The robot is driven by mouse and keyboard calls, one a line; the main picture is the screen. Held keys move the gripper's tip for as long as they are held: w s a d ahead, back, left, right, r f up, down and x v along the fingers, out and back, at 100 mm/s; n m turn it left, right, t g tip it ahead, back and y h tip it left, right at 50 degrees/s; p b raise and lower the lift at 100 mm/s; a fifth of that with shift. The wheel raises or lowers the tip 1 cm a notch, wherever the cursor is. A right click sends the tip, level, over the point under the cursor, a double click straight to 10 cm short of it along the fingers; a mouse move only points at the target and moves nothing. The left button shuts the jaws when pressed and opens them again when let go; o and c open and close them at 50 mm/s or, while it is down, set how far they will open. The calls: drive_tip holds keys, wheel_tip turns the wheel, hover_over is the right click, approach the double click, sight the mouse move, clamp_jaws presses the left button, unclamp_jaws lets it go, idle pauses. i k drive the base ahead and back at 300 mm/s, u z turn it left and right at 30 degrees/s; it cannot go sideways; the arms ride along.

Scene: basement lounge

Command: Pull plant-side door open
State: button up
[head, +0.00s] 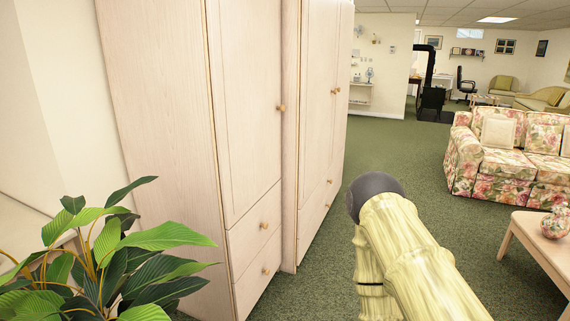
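The door nearest the plant (247,110) is a tall pale wood panel on the nearer wardrobe. It looks closed, with a small round knob (282,108) near its far edge. The plant (105,250) has broad green leaves and stands at the lower left, in front of the wardrobe's side. My arm, pale yellow with a dark rounded end, rises at the lower middle right, to the right of the wardrobes. My gripper is not in view, so whether it is open or shut does not show.
Two drawers (256,228) sit below the door. A second wardrobe (318,120) stands just beyond. A floral sofa (510,165) and a low wooden table (530,228) are at the right. Green carpet (400,145) lies clear between wardrobes and sofa.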

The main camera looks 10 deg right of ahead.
sight(319, 17)
drive_tip(key=z, duration=0.6)
drive_tip(key=i, duration=1.7)
drive_tip(key=z, duration=0.3)
drive_tip(key=i, duration=1.65)
drive_tip(key=u, duration=0.6)
drive_tip(key=i, duration=1.15)
drive_tip(key=u, duration=0.45)
